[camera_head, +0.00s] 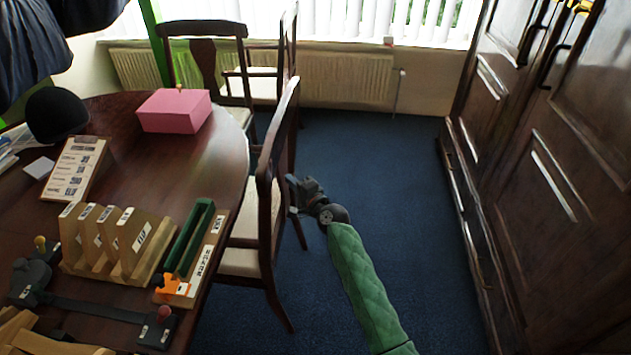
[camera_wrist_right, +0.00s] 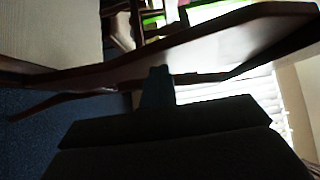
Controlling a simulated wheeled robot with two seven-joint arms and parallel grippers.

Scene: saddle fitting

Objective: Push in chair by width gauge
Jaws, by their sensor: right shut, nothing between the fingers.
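The near chair (camera_head: 268,190) has a dark wood back and a pale seat (camera_head: 238,262); it stands at the table's right edge, its seat partly under the tabletop. My right gripper (camera_head: 297,186) is shut and empty, just right of the chair's back. In the right wrist view, the fingers (camera_wrist_right: 157,88) are dark against the chair's wooden back (camera_wrist_right: 215,50); I cannot tell whether they touch it. A dark bar tool with yellow and red knobs (camera_head: 95,309) lies on the table beside the chair; it may be the width gauge. My left gripper is not in view.
The table (camera_head: 150,165) carries a pink box (camera_head: 174,110), a wooden rack of labelled plates (camera_head: 112,245) and a green tool on a board (camera_head: 190,238). More chairs (camera_head: 203,65) stand behind. A dark cabinet (camera_head: 540,170) bounds the right; the blue carpet (camera_head: 385,170) between is clear.

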